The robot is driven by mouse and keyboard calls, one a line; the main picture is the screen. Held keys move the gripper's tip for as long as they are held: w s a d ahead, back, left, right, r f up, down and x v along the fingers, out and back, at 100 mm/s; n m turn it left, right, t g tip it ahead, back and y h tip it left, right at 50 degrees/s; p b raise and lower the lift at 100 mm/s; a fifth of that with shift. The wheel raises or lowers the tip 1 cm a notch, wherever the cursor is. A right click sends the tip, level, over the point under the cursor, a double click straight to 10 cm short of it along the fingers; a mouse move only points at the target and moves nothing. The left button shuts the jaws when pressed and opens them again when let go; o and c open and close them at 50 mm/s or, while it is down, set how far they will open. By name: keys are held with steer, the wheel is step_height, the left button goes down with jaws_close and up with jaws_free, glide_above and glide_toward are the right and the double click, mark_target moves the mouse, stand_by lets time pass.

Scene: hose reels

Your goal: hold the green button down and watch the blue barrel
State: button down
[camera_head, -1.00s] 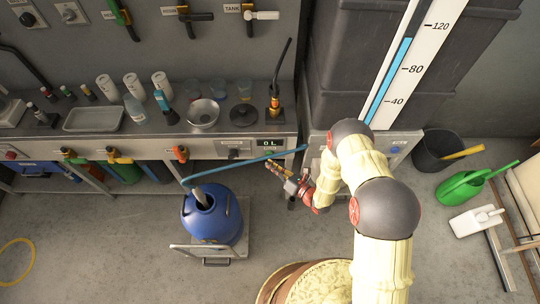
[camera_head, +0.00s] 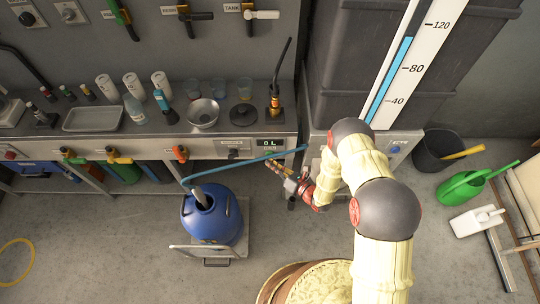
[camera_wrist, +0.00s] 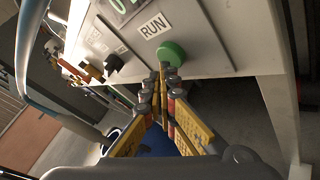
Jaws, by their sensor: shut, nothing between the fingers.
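The green button (camera_wrist: 172,54) is a round knob under a RUN label on the pale bench panel in the wrist view. My gripper (camera_wrist: 164,72) is shut and empty, with its fingertips right at the button's lower edge; I cannot tell whether they touch or press it. In the head view my gripper (camera_head: 272,163) is at the bench front, right of the blue barrel (camera_head: 224,226). The barrel stands upright on a low platform, with a blue hose (camera_head: 245,161) leading to its mouth. Its lower part shows behind my fingers in the wrist view (camera_wrist: 157,146). The button is hidden in the head view.
A display (camera_head: 270,142) on the bench front reads 0 L. A tall gauge (camera_head: 405,70) with a blue column stands in front of the dark tank (camera_head: 345,65). A black bucket (camera_head: 432,155) and green watering can (camera_head: 462,188) are at right. The floor left of the barrel is mostly clear.

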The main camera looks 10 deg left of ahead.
steer(key=shift+w+a, duration=0.15)
steer(key=shift+w, duration=0.45)
stand_by(1.3)
stand_by(3.5)
steer(key=shift+s+d, duration=0.25)
steer(key=shift+s, duration=0.75)
steer(key=shift+s+d+p, duration=0.15)
steer(key=shift+s+d, duration=0.05)
steer(key=shift+s, duration=0.6)
steer(key=shift+s+d+p, duration=0.1)
steer(key=shift+s+d, duration=0.1)
steer(key=shift+s, duration=0.65)
steer(key=shift+s+d+p, duration=0.15)
steer(key=shift+s+d, duration=0.05)
steer(key=shift+s, duration=0.6)
